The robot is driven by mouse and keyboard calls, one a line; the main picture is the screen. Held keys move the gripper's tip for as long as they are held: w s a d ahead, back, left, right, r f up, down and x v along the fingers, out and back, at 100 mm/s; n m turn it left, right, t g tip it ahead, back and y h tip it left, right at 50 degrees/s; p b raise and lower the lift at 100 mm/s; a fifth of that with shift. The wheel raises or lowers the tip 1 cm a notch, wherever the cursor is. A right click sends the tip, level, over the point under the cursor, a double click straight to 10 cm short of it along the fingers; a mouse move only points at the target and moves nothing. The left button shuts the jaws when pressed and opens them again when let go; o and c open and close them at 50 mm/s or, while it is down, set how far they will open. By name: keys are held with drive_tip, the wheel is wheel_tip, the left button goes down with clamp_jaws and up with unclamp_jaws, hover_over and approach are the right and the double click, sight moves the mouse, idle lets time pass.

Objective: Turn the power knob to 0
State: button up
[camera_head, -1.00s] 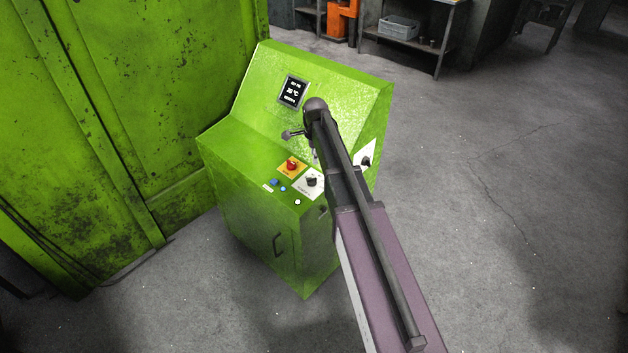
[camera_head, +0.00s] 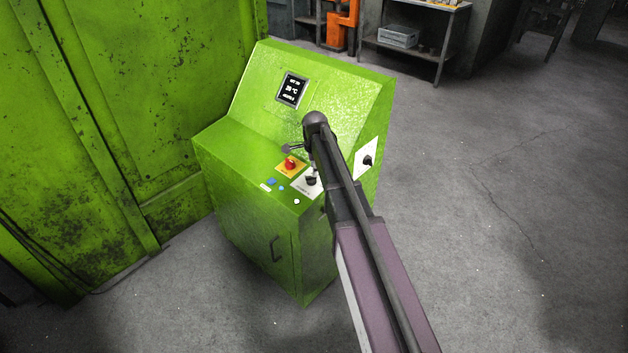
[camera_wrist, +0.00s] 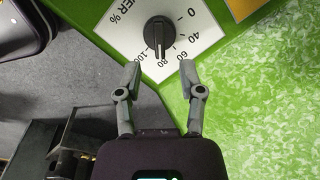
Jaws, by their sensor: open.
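The power knob (camera_wrist: 159,33) is black and round with a raised grip bar, on a white plate (camera_wrist: 120,25) marked POWER % with numbers from 0 upward. Its bar lies roughly upright in the wrist view, its lower end near the 80 mark. In the head view the knob (camera_head: 311,181) is on the green console's top, partly behind my arm. My gripper (camera_wrist: 160,77) is open and empty. Its two fingertips are apart, below the knob in the wrist view and to either side of its line. No contact with the knob shows.
A red button on a yellow plate (camera_head: 290,165) and small blue and white buttons are beside the power knob. Another black knob (camera_head: 367,161) is on the console's right side. A display (camera_head: 292,89) is on the sloped panel. Green doors (camera_head: 120,120) stand left; floor is clear at right.

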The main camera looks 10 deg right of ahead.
sight(311, 179)
drive_tip(key=shift+w+f+b, duration=0.15)
drive_tip(key=shift+f+b, duration=1.4)
drive_tip(key=shift+f, duration=0.25)
clamp_jaws()
